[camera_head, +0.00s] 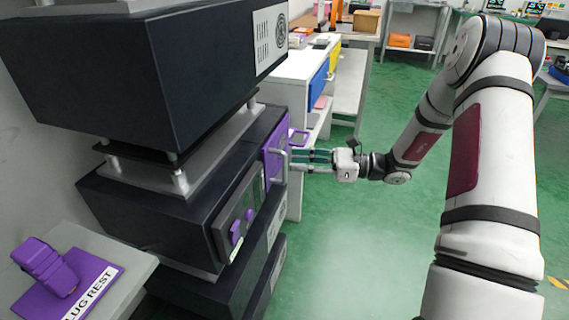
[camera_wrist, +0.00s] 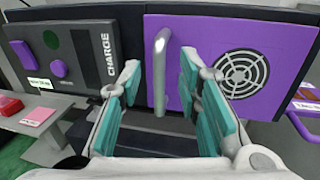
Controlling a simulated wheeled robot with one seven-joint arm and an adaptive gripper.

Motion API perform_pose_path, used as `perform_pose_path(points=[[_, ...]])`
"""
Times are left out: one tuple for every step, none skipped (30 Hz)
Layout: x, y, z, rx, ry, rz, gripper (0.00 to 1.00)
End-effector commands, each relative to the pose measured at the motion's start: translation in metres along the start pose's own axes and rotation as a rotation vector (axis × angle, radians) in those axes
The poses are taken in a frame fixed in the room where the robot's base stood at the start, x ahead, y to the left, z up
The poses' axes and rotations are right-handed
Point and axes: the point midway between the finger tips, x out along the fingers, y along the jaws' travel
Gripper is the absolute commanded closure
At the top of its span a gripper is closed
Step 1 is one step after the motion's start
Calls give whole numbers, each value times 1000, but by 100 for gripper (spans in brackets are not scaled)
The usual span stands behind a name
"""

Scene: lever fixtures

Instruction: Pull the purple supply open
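The purple supply front (camera_head: 273,157) is on the middle dark cabinet in the head view. In the wrist view its purple panel (camera_wrist: 265,35) has a round fan grille and looks flush with the dark frame. A silver vertical handle (camera_wrist: 159,75) stands out from it, also visible in the head view (camera_head: 284,166). My gripper (camera_head: 311,158) is level with the handle. In the wrist view my gripper (camera_wrist: 160,66) is open, with teal-padded fingers on either side of the handle and gaps showing. Whether the tips reach past the bar is hard to tell.
A grey CHARGE panel (camera_wrist: 70,55) with purple knobs is left of the purple panel. A purple loop (camera_wrist: 305,122) sticks out at the right. A purple plug (camera_head: 45,265) rests on a stand at lower left. Green floor (camera_head: 350,235) is clear before the cabinets.

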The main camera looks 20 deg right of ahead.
Motion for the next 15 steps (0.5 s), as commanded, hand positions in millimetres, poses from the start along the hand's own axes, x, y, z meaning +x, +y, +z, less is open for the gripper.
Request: perform_pose_path(points=[[10,1,-1,-1,0,4,69],[14,1,-2,0,0,3,69],[20,1,-2,-1,1,2,69],[24,0,-1,-1,1,3,69],[28,0,-1,-1,1,3,69],[32,0,-1,-1,0,2,69],[34,0,-1,-1,0,1,69],[37,0,-1,-1,1,1,69],[40,0,-1,-1,1,2,69],[41,0,-1,-1,1,2,69],[42,0,0,-1,1,2,69],[43,0,0,-1,1,1,69],[44,0,0,0,1,1,69],[44,0,0,0,1,1,69],[44,0,0,0,1,0,69]])
